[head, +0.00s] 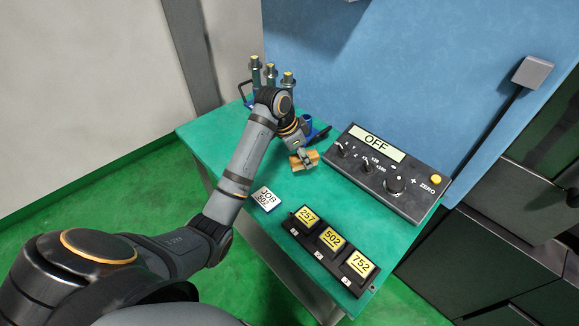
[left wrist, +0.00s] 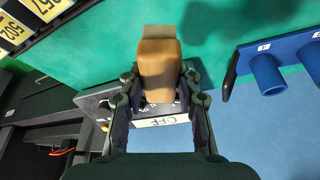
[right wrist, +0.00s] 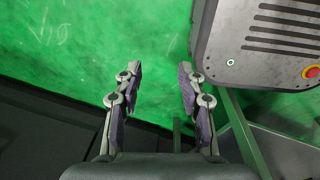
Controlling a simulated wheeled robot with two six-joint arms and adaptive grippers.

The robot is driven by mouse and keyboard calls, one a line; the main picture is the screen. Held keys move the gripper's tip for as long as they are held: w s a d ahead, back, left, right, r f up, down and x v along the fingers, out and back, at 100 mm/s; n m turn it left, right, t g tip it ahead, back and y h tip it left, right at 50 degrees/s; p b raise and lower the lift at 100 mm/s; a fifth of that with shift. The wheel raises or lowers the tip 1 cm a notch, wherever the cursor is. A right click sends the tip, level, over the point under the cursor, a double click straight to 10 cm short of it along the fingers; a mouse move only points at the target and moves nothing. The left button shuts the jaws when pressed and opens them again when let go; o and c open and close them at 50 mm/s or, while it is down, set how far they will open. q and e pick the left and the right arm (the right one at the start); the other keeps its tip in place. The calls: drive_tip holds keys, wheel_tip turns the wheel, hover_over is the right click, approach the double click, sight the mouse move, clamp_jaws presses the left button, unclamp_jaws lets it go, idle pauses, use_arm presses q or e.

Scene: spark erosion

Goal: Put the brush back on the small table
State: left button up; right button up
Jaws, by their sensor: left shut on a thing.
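The brush (head: 304,161) has a tan wooden handle and shows at the middle of the small table (head: 290,190), which has a green top. My left gripper (head: 302,154) is shut on the brush handle. In the left wrist view, the handle (left wrist: 158,62) is between the fingertips and the greyish bristle end (left wrist: 158,32) points away from the gripper. Whether the brush touches the table top is hard to tell. My right gripper (right wrist: 160,78) is open and empty above a green floor; it is not visible in the head view.
A control box reading OFF (head: 377,142) stands right of the brush. A black holder with numbered yellow blocks (head: 332,239) and a JOB card (head: 265,199) lie nearer the front. A blue rack with upright tools (head: 287,82) stands at the back. Clear green top surrounds the brush.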

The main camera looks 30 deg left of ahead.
use_arm(q)
drive_tip(key=a+f, duration=0.2)
drive_tip(key=w+a+f, duration=0.1)
drive_tip(key=w+a+f+p, duration=0.1)
drive_tip(key=a+f, duration=0.1)
drive_tip(key=shift+w+a+f, duration=0.1)
drive_tip(key=shift+a+f, duration=0.2)
drive_tip(key=shift+w+a+f, duration=0.15)
drive_tip(key=shift+f, duration=0.15)
drive_tip(key=f, duration=0.2)
drive_tip(key=f+p, duration=0.1)
drive_tip(key=shift+a, duration=0.25)
drive_tip(key=shift+f, duration=0.25)
use_arm(e)
drive_tip(key=shift+t, duration=0.3)
drive_tip(key=w+r, duration=0.2)
drive_tip(key=shift+w+a+r, duration=0.3)
drive_tip(key=shift+w+r, duration=0.1)
use_arm(q)
drive_tip(key=shift+f, duration=0.1)
use_arm(e)
drive_tip(key=shift+w, duration=0.1)
use_arm(q)
drive_tip(key=o, duration=1.1)
use_arm(e)
drive_tip(key=shift+w+d, duration=0.1)
drive_tip(key=shift+d, duration=0.05)
drive_tip(key=shift+d, duration=0.1)
